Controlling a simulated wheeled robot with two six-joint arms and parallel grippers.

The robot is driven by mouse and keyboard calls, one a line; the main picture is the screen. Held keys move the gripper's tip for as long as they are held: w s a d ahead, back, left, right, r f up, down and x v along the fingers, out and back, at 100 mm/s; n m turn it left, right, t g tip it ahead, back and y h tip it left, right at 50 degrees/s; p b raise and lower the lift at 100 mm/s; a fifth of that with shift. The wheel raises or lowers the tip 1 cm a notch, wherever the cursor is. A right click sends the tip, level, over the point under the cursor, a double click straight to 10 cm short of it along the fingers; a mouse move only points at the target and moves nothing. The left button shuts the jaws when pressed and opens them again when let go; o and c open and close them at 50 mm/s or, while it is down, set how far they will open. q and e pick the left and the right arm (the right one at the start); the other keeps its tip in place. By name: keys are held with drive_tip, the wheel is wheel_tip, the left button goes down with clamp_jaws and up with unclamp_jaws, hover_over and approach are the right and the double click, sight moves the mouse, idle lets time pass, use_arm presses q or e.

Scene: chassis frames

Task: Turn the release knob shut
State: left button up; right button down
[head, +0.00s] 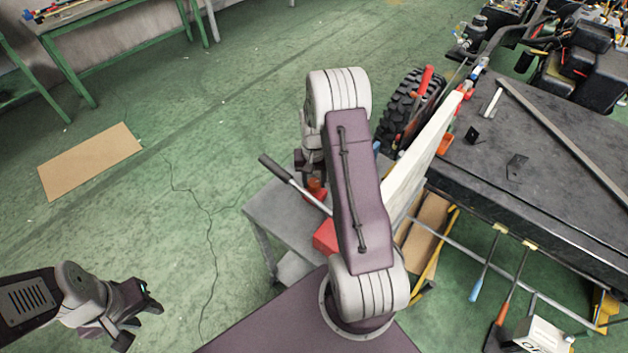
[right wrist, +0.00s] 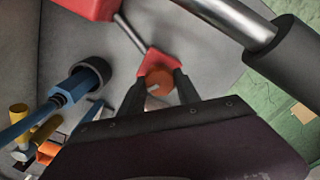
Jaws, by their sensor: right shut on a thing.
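The release knob (right wrist: 158,84) is a small orange disc with a light slot mark, set in a red bracket (right wrist: 157,62) in the right wrist view. My right gripper (right wrist: 160,90) has its two dark fingers on either side of the knob, shut on it. In the head view my right arm hides the knob and the fingers. Red parts of the device (head: 325,236) show beside the arm, with a long metal lever (head: 307,193) ending in a black grip. My left gripper (head: 138,318) is empty, fingers apart, at the lower left.
The device stands on a small grey table (head: 262,207). The lever's thick black grip (right wrist: 285,50) passes close on the right in the wrist view. A blue-handled tool (right wrist: 70,88) lies left. A dark workbench (head: 540,150) stands right; the green floor at left is largely clear.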

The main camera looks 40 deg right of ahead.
sight(314, 182)
drive_tip(key=m+p, duration=0.1)
drive_tip(key=m, duration=0.4)
drive_tip(key=shift+r+m, duration=0.1)
drive_tip(key=shift+m, duration=0.3)
drive_tip(key=m+p, duration=0.1)
drive_tip(key=m, duration=0.4)
drive_tip(key=shift+w, duration=0.1)
drive_tip(key=shift+d+m, duration=0.1)
drive_tip(key=shift+m, duration=0.3)
drive_tip(key=c, duration=0.9)
unclamp_jaws()
wheel_tip(314, 182, up, 9)
drive_tip(key=shift+r+b, duration=0.1)
drive_tip(key=shift+b, duration=0.25)
